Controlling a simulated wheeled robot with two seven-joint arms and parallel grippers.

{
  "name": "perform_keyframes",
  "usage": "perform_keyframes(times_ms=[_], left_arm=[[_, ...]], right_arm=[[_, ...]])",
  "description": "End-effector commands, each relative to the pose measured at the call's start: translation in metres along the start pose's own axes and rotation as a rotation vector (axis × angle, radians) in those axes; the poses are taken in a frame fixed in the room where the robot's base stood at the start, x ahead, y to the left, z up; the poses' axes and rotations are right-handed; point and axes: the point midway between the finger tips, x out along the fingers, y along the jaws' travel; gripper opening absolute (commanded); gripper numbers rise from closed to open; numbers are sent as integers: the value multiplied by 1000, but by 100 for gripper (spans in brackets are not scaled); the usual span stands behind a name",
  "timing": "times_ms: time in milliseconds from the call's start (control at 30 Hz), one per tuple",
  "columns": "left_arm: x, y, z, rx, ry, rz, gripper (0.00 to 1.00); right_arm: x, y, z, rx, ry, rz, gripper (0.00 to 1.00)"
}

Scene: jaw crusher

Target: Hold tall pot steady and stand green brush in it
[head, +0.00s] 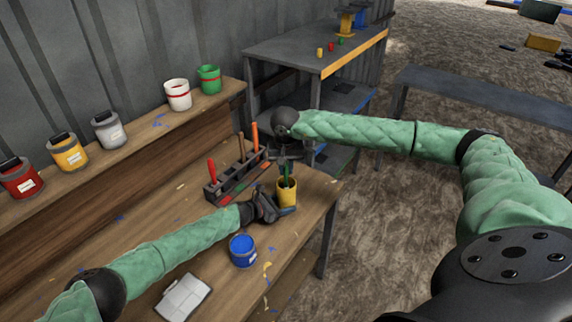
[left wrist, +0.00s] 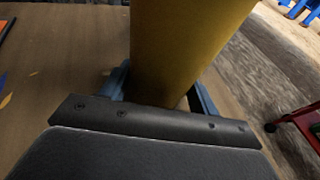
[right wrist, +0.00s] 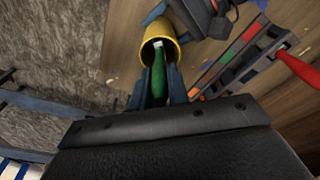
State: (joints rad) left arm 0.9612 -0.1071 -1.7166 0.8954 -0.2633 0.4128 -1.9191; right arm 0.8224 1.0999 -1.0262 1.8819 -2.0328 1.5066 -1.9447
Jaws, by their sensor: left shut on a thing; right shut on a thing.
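The tall pot (head: 287,194) is yellow and stands upright on the workbench near its right end. My left gripper (head: 274,208) is shut on the pot from the left, low on its side; the pot's yellow wall (left wrist: 185,45) fills the middle of the left wrist view between the blue fingers. The green brush (head: 287,177) points down into the pot's mouth. My right gripper (head: 289,163) is above the pot, shut on the brush. In the right wrist view the green handle (right wrist: 158,80) runs between the fingers and its pale end is inside the pot's rim (right wrist: 150,28).
A dark rack (head: 235,180) with red, brown and orange-handled tools stands just behind the pot. A blue can (head: 242,251) and a white tray-like item (head: 183,298) are nearer on the workbench (head: 140,268). Several paint cans line the back shelf.

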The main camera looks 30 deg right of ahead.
Motion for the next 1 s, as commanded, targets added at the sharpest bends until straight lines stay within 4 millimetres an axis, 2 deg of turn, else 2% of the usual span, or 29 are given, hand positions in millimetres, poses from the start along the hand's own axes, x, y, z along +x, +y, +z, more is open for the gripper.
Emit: perform_keyframes(times_ms=[467,500,600,867,1000], left_arm=[[0,0,0,0,0,0,48],[0,0,0,0,0,0,48],[0,0,0,0,0,0,48],[0,0,0,0,0,0,48],[0,0,0,0,0,0,48]], right_arm=[[8,0,1,0,0,0,0],[8,0,1,0,0,0,23],[8,0,1,0,0,0,42],[8,0,1,0,0,0,42],[2,0,1,0,1,-1,42]])
